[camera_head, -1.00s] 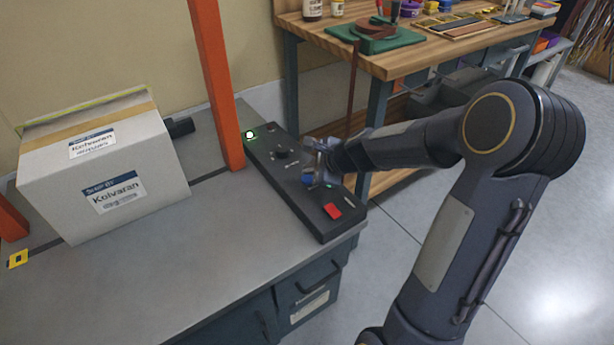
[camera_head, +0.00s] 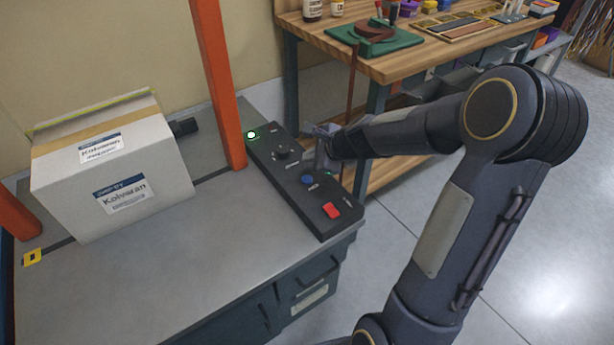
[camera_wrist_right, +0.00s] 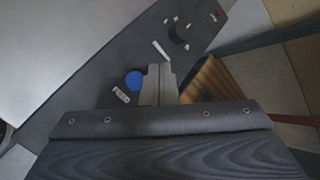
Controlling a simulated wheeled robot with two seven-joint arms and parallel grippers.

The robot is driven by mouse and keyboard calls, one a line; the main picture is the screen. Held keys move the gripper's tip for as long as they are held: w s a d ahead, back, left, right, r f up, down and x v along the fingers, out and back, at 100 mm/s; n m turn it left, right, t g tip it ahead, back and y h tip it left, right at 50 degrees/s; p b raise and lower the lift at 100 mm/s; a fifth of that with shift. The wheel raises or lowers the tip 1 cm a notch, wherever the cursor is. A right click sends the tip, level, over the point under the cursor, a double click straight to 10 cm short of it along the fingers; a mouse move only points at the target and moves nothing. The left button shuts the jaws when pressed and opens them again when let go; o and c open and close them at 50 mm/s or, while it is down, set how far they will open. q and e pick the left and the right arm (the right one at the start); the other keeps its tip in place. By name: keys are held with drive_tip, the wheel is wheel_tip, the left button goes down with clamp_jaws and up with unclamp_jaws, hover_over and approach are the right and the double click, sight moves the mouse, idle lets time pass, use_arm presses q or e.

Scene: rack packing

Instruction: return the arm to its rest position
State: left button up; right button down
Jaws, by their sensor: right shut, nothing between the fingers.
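My right arm (camera_head: 470,190) reaches in from the lower right in the head view and bends back to the left. Its right gripper (camera_head: 318,150) is at the right edge of the dark control panel (camera_head: 268,172), above it and beside the blue button. The fingers are shut with nothing between them. In the right wrist view the closed fingers (camera_wrist_right: 159,82) show over the panel, next to the blue button (camera_wrist_right: 133,80). My left gripper is not in view.
The panel carries a black knob (camera_head: 282,153), a red switch (camera_head: 331,210) and a lit green lamp (camera_head: 251,135). An orange post (camera_head: 218,85) and a carton (camera_head: 110,185) stand left. A wooden workbench (camera_head: 400,65) stands behind; floor at right is clear.

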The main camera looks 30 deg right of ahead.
idle(0.7)
drive_tip(key=s+a+r+n+g+y, duration=0.1)
drive_tip(key=s+a+r+n, duration=0.35)
drive_tip(key=s+n, duration=0.35)
drive_tip(key=s+a+r+n+g+y, duration=0.1)
drive_tip(key=s+a+r+n, duration=0.3)
drive_tip(key=s+a+n, duration=0.45)
drive_tip(key=s+f+n+g, duration=0.15)
drive_tip(key=s+n, duration=0.35)
drive_tip(key=s, duration=0.6)
wheel_tip(320, 180, up, 16)
drive_tip(key=d+p, duration=0.1)
drive_tip(key=p, duration=1.6)
drive_tip(key=shift+s+n+h, duration=0.25)
drive_tip(key=shift+n+h, duration=0.1)
drive_tip(key=shift+h, duration=0.05)
drive_tip(key=shift+f, duration=0.15)
